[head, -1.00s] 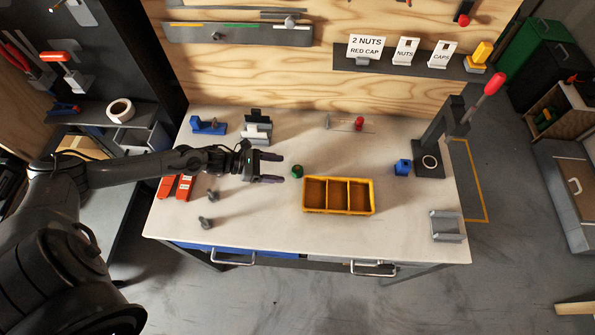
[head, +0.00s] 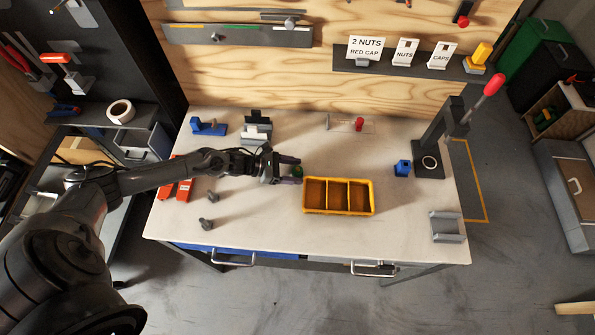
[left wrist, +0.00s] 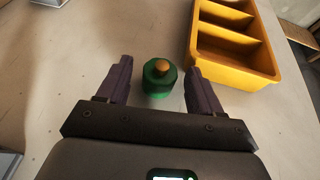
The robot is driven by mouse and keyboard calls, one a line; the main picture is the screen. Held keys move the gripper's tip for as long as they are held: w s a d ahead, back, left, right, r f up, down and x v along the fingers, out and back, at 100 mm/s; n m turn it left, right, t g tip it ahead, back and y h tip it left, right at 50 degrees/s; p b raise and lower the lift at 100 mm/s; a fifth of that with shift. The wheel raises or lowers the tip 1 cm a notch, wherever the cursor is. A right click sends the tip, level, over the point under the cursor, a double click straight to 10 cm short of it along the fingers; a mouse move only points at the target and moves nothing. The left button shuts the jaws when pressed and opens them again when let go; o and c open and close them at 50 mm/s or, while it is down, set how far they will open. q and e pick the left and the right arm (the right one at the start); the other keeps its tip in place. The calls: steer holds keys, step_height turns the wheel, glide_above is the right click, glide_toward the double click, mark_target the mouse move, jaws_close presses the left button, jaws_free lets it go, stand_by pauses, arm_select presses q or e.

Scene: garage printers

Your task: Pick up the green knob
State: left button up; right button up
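The green knob (left wrist: 159,83) stands upright on the table in the left wrist view, with a tan-orange top. In the head view the green knob (head: 297,172) is partly hidden by my left gripper. My left gripper (head: 293,171) is open around it. In the left wrist view the left gripper (left wrist: 157,80) has one finger on each side of the knob, with a gap on both sides, the knob near the fingertips. My right gripper is not in either view.
A yellow three-compartment bin (head: 338,212) stands just right of the knob, close to the left gripper's fingers. Orange-red parts (head: 176,187) lie near my left arm.

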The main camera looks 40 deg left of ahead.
mark_target(294, 171)
arm_select(q)
steer(key=c, duration=1.1)
steer(key=shift+o, duration=0.2)
steer(key=shift+r, duration=0.1)
steer(key=shift+r, duration=0.45)
step_height(294, 171, up, 3)
steer(key=shift+d+r, duration=0.15)
steer(key=w+d+r, duration=0.4)
steer(key=d+r, duration=0.6)
steer(key=shift+w+d+r, duration=0.2)
steer(key=shift+w+r, duration=0.1)
steer(key=shift+w, duration=0.05)
